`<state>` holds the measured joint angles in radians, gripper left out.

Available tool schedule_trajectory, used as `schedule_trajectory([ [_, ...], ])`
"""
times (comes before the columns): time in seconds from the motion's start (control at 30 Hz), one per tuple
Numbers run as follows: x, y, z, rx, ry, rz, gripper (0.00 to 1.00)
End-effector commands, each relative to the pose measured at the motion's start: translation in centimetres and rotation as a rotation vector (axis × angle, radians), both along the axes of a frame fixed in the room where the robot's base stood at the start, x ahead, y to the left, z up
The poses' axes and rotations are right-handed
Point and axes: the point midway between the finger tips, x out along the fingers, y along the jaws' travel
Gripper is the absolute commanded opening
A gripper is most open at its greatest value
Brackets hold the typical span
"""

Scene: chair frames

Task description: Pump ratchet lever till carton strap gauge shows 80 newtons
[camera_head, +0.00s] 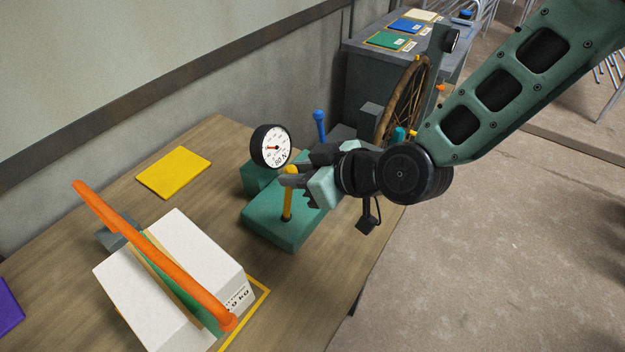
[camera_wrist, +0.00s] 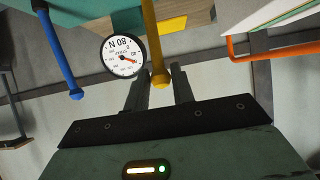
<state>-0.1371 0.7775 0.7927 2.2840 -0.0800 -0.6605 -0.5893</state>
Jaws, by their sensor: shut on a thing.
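My gripper (camera_head: 302,178) is shut on the upper part of an upright yellow lever (camera_head: 287,207) that stands on a teal base (camera_head: 268,222). In the wrist view the yellow lever's round end (camera_wrist: 160,79) sits between my fingertips (camera_wrist: 161,90). A round white gauge (camera_head: 270,146) with a black rim and red needle stands behind the base; its dial also shows in the wrist view (camera_wrist: 123,55). It bears the mark "80 N", but the needle's exact reading is too small to tell. The white carton (camera_head: 178,245) has a green strap (camera_head: 180,292) around it.
An orange bar (camera_head: 150,250) slants over the carton. A blue lever (camera_head: 319,125) stands behind my gripper. A yellow pad (camera_head: 174,172) lies on the wooden table (camera_head: 205,140). A spoked wheel (camera_head: 402,100) stands by a grey cabinet at the back.

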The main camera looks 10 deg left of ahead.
Motion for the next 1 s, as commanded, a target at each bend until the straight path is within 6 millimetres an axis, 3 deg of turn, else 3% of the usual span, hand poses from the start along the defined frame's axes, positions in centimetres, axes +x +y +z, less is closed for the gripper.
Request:
schedule_trajectory([
  [0.17,0.6,1.5,0.4,0.003,-0.005,0.001,0.10],
  [0.57,0.8,1.9,0.6,0.007,-0.008,0.000,0.10],
  [1.0,2.0,4.6,0.4,0.006,-0.006,-0.002,0.10],
])
